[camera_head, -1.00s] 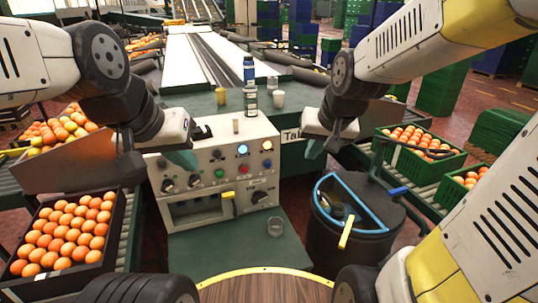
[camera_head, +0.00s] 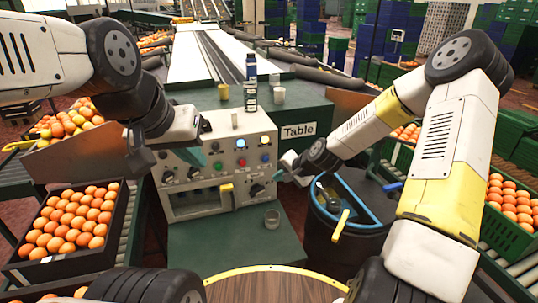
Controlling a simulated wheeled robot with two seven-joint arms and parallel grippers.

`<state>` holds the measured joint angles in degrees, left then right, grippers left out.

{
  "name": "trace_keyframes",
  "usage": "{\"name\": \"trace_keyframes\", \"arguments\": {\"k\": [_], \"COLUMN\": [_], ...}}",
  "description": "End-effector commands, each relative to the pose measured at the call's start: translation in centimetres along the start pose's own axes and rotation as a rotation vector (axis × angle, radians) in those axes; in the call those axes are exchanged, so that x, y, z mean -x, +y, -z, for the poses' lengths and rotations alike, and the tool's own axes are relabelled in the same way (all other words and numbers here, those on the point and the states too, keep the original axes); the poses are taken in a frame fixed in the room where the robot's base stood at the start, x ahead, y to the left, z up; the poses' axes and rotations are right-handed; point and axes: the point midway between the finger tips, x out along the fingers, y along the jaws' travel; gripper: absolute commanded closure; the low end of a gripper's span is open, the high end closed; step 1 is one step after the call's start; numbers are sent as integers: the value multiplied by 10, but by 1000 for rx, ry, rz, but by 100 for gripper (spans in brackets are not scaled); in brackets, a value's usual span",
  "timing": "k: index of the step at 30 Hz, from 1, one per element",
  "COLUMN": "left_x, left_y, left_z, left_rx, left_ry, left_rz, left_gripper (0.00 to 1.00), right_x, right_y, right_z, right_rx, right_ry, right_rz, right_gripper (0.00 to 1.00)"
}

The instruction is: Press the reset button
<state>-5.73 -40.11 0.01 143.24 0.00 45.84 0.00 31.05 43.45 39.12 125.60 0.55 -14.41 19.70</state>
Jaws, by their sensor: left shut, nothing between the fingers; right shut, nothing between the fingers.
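The cream control panel (camera_head: 205,200) stands in the middle. I cannot read which is the reset button. My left gripper (camera_head: 196,158) is shut and empty, in front of the panel's upper left part and hiding some of it. My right gripper (camera_head: 279,176) is shut and empty, close to the panel's right edge, right of the lower black knob (camera_head: 257,190). Contact cannot be told.
A black bin (camera_head: 345,240) with a blue rim stands right of the panel. A bottle (camera_head: 251,95) and cups stand behind. Crates of oranges (camera_head: 70,262) flank both sides.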

Motion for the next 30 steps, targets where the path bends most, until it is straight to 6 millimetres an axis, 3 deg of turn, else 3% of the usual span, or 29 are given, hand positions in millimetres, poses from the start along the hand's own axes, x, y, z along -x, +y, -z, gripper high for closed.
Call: {"name": "trace_keyframes", "arguments": {"k": [6,20,30], "left_x": [0,0,0], "left_y": [0,0,0], "left_z": [0,0,0], "left_rx": [0,0,0], "left_ry": [0,0,0], "left_rz": [0,0,0], "left_gripper": [100,100,100], "right_x": [-17,-20,-45], "right_y": [2,1,-18], "right_z": [3,4,25], "right_rx": [-91,-99,-97], "right_ry": [17,19,19], "right_rz": [48,52,53], "right_gripper": [100,100,100]}}
